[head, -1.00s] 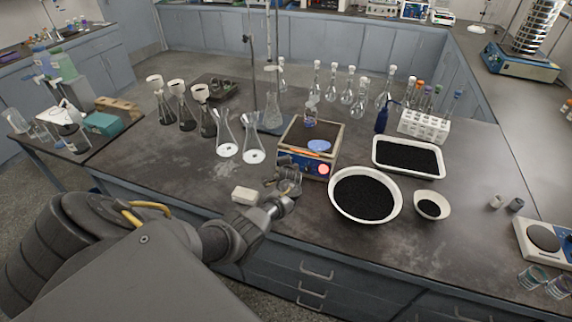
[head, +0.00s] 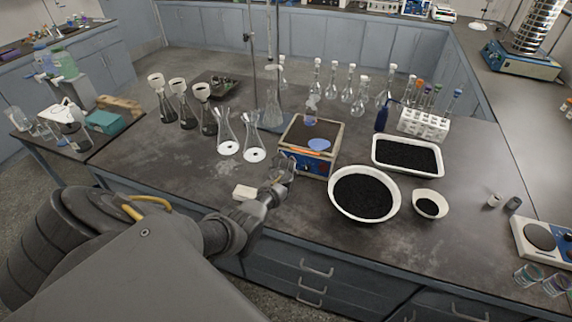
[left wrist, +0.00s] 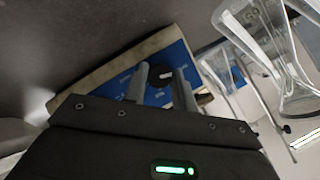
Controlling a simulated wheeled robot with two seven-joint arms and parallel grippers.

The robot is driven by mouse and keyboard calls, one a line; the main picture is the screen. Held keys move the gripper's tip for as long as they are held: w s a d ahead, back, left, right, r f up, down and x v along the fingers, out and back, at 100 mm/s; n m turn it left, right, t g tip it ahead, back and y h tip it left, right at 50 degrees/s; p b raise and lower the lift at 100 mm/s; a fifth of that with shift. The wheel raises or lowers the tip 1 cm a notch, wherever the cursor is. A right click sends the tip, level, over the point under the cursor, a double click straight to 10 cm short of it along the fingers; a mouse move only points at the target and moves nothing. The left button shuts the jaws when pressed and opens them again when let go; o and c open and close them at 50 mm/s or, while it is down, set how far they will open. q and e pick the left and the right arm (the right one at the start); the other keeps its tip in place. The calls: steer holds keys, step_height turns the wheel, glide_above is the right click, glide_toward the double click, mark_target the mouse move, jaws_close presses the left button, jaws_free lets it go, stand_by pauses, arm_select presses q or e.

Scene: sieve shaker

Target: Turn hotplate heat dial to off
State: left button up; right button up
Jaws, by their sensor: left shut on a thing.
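My left gripper (head: 287,165) is at the left part of the front panel. In the left wrist view, the black heat dial (left wrist: 158,75) lies between the two fingertips (left wrist: 163,79), and the gripper is shut on it. The fingers partly hide the panel. My right gripper is out of view.
A white bowl of black grains (head: 363,216) stands close right of the hotplate. Two conical flasks (head: 240,150) stand left of it, and a white block (head: 244,192) lies beside my left arm. Bare table is at the left front.

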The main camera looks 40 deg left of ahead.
arm_select(q)
steer(key=shift+f, duration=0.1)
steer(key=o, duration=1)
steer(key=shift+s+d+r, duration=0.25)
steer(key=shift+r, duration=0.1)
steer(key=v, duration=1)
steer(key=shift+p, duration=0.35)
